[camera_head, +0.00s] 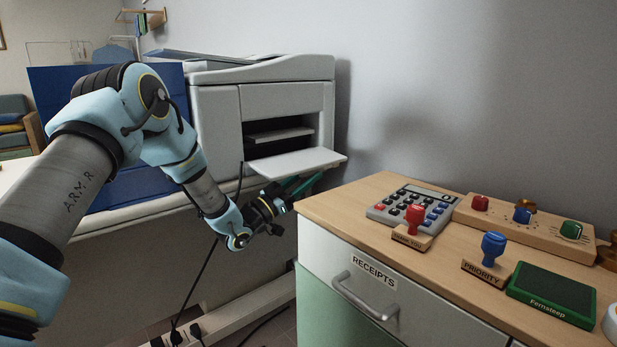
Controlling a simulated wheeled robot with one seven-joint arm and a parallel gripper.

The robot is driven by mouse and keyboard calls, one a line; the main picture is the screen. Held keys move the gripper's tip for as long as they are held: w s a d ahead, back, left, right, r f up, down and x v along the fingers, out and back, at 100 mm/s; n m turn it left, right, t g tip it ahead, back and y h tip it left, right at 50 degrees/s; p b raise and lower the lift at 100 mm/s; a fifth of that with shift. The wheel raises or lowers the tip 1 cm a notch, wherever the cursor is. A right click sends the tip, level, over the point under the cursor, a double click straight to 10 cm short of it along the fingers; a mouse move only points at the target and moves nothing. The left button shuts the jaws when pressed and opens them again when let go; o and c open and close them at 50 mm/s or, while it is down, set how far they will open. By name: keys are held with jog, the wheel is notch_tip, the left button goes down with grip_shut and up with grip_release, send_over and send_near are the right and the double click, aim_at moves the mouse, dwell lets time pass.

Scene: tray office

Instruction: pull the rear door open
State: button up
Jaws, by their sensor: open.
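A grey printer (213,110) stands on a desk at the back centre. The side facing me has an opening with a shelf-like inner piece (282,134). A pale flap (294,162) sticks out nearly level below this opening; it looks like a lowered door, but I cannot tell for sure that it is the rear door. My gripper (306,184) is open, with teal fingers pointing right, just below the flap's front edge. Nothing shows between the fingers. I cannot tell whether they touch the flap.
A wooden-topped cabinet (345,200) with a RECEIPTS drawer stands close to the right of my gripper. It bears a calculator (408,205), stamps and a green ink pad (553,294). A blue panel (125,190) stands left of the printer. Cables and a power strip lie below.

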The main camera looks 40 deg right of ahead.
jog(key=shift+d+r, duration=0.1)
jog(key=shift+d, duration=0.2)
grip_shut()
dwell(1.3)
